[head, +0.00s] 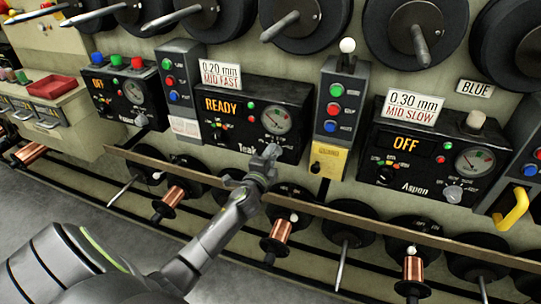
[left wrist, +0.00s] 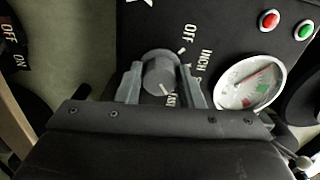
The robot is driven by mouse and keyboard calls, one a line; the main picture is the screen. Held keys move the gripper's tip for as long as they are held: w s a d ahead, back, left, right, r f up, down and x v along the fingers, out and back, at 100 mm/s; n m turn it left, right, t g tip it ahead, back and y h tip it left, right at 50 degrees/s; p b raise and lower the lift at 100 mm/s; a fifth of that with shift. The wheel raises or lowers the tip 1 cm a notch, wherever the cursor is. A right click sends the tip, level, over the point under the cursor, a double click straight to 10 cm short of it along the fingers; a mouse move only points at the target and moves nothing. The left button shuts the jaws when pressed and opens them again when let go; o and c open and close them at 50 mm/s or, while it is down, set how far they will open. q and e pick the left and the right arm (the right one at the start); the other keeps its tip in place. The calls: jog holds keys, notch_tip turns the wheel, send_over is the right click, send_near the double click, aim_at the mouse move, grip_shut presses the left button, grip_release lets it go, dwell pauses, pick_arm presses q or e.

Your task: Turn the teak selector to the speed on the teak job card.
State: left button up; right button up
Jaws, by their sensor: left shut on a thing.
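The Teak panel (head: 285,150) is a black box whose amber display reads READY. The card above it (head: 220,73) reads 0.20 mm MID FAST. My left gripper (head: 266,158) is at the panel's lower right and hides the Teak selector in the head view. In the left wrist view the selector (left wrist: 160,75) is a round grey knob between the two fingers of my left gripper (left wrist: 161,82), which is shut on it. OFF and INCH show beside it; other labels are partly hidden by a finger. A pale mark shows low on the knob; its exact setting is unclear.
The Aspen panel (head: 425,160), with display OFF and a card reading MID SLOW, stands to the right. A grey button box (head: 340,110) stands between. A wooden rail (head: 340,215) and copper spools (head: 277,238) lie below. A gauge (left wrist: 250,82) is close beside the gripper.

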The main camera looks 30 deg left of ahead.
dwell(0.5)
pick_arm(q)
jog(key=o, duration=1)
jog(key=shift+s, duration=0.1)
jog(key=v, duration=1.7)
jog(key=shift+d, duration=0.15)
jog(key=s+f+n+g+p, duration=0.1)
jog(key=s+f+n+g, duration=0.15)
jog(key=f, duration=0.75)
jog(key=s+f+n+g+h, duration=0.1)
jog(key=s+f+n+g, duration=0.2)
jog(key=f, duration=0.7)
jog(key=s+f+n+g+p, duration=0.1)
jog(key=s+f+n+g, duration=0.2)
jog(key=f, duration=0.7)
jog(key=s+d+f+n+g, duration=0.1)
jog(key=s+f+n+g, duration=0.1)
jog(key=s+f, duration=0.3)
jog(key=s+d+f+n+g+h+p, duration=0.1)
jog(key=s+f, duration=0.4)
jog(key=s, duration=0.9)
jog(key=s+d+f+n+g+h, duration=0.1)
jog(key=s+f+n+g, duration=0.2)
jog(key=s, duration=0.6)
notch_tip(320, 180, down, 3)
jog(key=shift+s+d+r+n+g+p, duration=0.1)
jog(key=shift+s+d+n+g+p, duration=0.25)
jog(key=shift+g, duration=0.6)
